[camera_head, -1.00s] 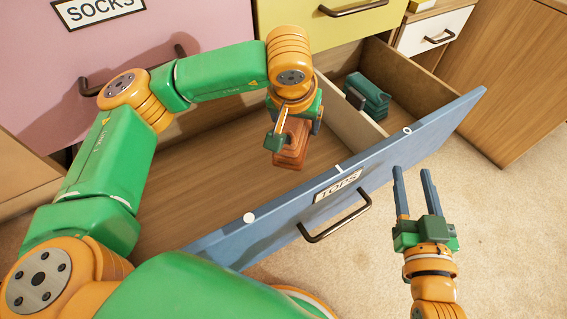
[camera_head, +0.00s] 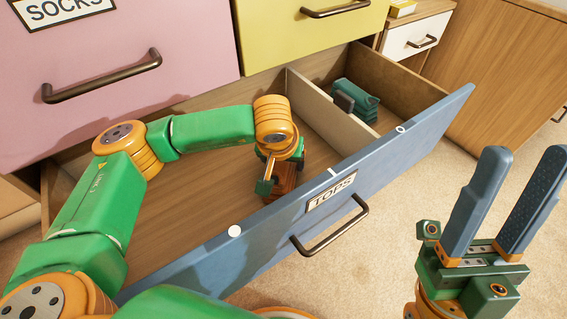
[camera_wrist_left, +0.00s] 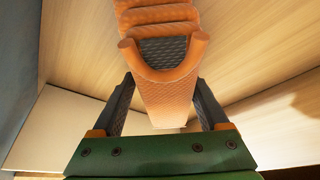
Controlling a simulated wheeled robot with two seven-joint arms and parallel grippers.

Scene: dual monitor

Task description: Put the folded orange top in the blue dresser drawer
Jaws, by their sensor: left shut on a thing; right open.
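The blue dresser drawer (camera_head: 262,243), labelled TOPS, is open. The folded orange top (camera_head: 283,180) is inside its left compartment, low near the front panel, mostly hidden by my left gripper. In the left wrist view the orange top (camera_wrist_left: 168,96) sits between the two fingers, with the wooden drawer floor behind it. My left gripper (camera_head: 270,172) reaches down into the drawer and is shut on the orange top. I cannot tell whether the top touches the floor. My right gripper (camera_head: 510,205) is open and empty, outside the drawer at the right.
A divider (camera_head: 325,115) splits the drawer. Folded teal clothing (camera_head: 357,100) lies in the right compartment with a dark grey piece beside it. The pink SOCKS drawer (camera_head: 120,55) and yellow drawer (camera_head: 290,35) are above. The left compartment has bare floor left of the top.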

